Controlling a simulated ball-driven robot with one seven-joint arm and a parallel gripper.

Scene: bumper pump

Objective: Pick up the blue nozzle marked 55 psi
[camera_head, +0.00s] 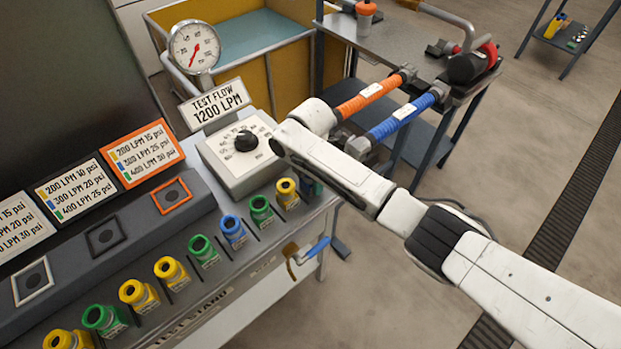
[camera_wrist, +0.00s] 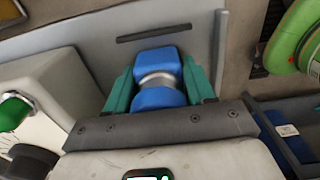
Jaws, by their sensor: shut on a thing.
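In the wrist view, my gripper (camera_wrist: 159,78) has its teal fingers shut on a blue nozzle (camera_wrist: 157,98). The nozzle has a silver band around its middle. No pressure marking on it is legible, so I cannot tell whether it reads 55 psi. Another blue nozzle (camera_head: 233,230) stands in that row, between green ones. A blue labelled piece (camera_wrist: 287,130) shows at the right of the wrist view.
The row on the bench also holds green nozzles (camera_head: 261,210) and yellow nozzles (camera_head: 287,192). A control box (camera_head: 240,165) with a black knob stands behind it, beside a gauge (camera_head: 194,47). A grey cart (camera_head: 395,40) with hoses is beyond my arm. Open floor lies at right.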

